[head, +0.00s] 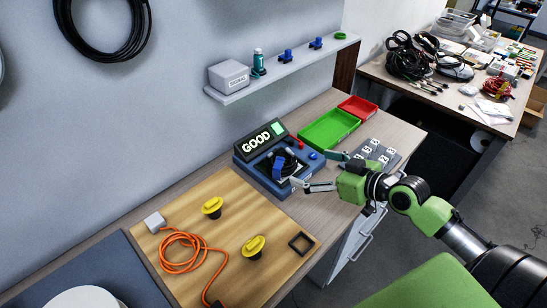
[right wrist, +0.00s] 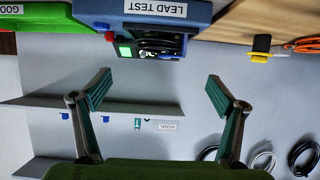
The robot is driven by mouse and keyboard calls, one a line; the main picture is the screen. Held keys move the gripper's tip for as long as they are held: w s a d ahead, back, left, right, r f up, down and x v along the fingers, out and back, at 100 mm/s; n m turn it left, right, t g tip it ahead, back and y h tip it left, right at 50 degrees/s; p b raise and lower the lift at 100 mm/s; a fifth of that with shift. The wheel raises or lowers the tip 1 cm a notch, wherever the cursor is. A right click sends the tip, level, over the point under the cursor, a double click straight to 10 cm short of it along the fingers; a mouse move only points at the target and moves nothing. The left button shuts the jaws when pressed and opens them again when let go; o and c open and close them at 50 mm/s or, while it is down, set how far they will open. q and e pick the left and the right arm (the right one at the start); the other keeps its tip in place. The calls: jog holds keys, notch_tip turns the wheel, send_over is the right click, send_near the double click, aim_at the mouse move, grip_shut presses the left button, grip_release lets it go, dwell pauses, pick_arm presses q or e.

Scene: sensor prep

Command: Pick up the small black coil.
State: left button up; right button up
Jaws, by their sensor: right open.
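The small black coil (head: 284,164) sits on the blue lead test station (head: 247,159), whose screen reads GOOD. Part of a blue piece shows with the coil. In the right wrist view the picture is upside down; the station (right wrist: 182,18) is at the top, and the dark coil (right wrist: 165,44) shows at its opening. My right gripper (head: 309,168) is open and empty, just right of the coil in the head view. In the wrist view its two fingers (right wrist: 160,77) are spread wide, with nothing between them. My left gripper is not in view.
A green tray (head: 329,129) and a red tray (head: 358,107) lie behind the gripper, beside a grey labelled board (head: 377,152). A wooden board (head: 206,226) with an orange cable (head: 181,251) and yellow-topped pieces is at left. A wall shelf (head: 283,69) hangs above.

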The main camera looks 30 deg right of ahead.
aim_at(281, 160)
jog(key=p+x, duration=0.1)
jog(key=x, duration=0.6)
jog(key=shift+w+r, duration=0.1)
jog(key=shift+w+a+f, duration=0.1)
jog(key=shift+w+f, duration=0.1)
jog(key=shift+w, duration=0.1)
jog(key=shift+w+a+f+p, duration=0.1)
jog(key=shift+w+p, duration=0.15)
jog(key=shift+p, duration=0.15)
jog(key=p+x, duration=0.1)
jog(key=x, duration=0.2)
jog(key=shift+w+f, duration=0.2)
jog(key=shift+f, duration=0.05)
jog(key=shift+w+a+f, duration=0.2)
jog(key=shift+w+f, duration=0.1)
jog(key=shift+w, duration=0.1)
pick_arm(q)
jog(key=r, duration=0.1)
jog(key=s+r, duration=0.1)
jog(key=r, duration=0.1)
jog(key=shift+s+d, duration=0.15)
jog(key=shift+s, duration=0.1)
pick_arm(e)
jog(key=c, duration=0.4)
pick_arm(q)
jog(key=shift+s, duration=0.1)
pick_arm(e)
jog(key=c, duration=1)
